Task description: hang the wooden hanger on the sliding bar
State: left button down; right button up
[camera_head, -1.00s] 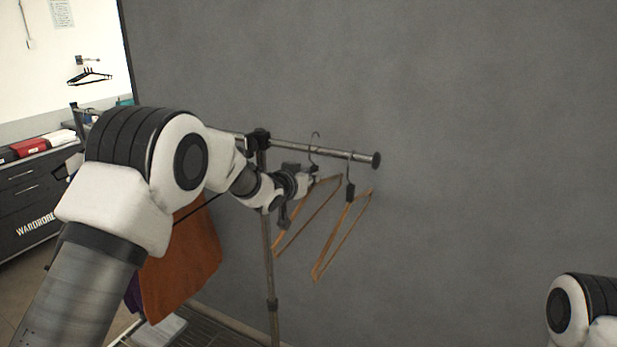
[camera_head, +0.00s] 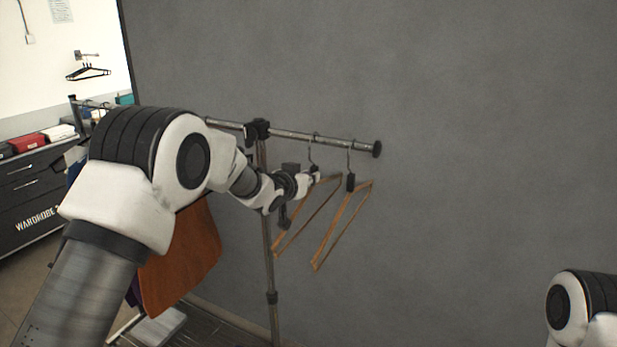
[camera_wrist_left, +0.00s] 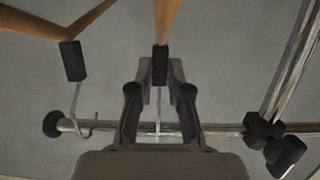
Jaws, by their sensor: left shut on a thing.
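My left gripper (camera_head: 315,174) is shut on the dark neck block of a wooden hanger (camera_head: 322,201). In the left wrist view the fingers (camera_wrist_left: 160,70) pinch that block, and the wood of the held hanger (camera_wrist_left: 166,18) lies beyond them. Its metal hook is at the height of the sliding bar (camera_head: 334,142); I cannot tell whether it bears on the bar (camera_wrist_left: 222,129). A second wooden hanger (camera_head: 333,230) hangs by its hook nearer the bar's capped end. It shows at left in the left wrist view (camera_wrist_left: 74,61). My right gripper is out of view.
The bar's black end cap (camera_head: 377,149) is at right, and a clamp (camera_head: 257,130) joins the bar to the upright post (camera_head: 269,240). An orange garment (camera_head: 185,260) hangs at left behind my arm. A grey wall (camera_head: 480,130) stands behind; the space right of the cap is clear.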

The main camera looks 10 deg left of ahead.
pick_arm(q)
jog(key=c, duration=1)
grip_release()
jog(key=shift+r, duration=0.1)
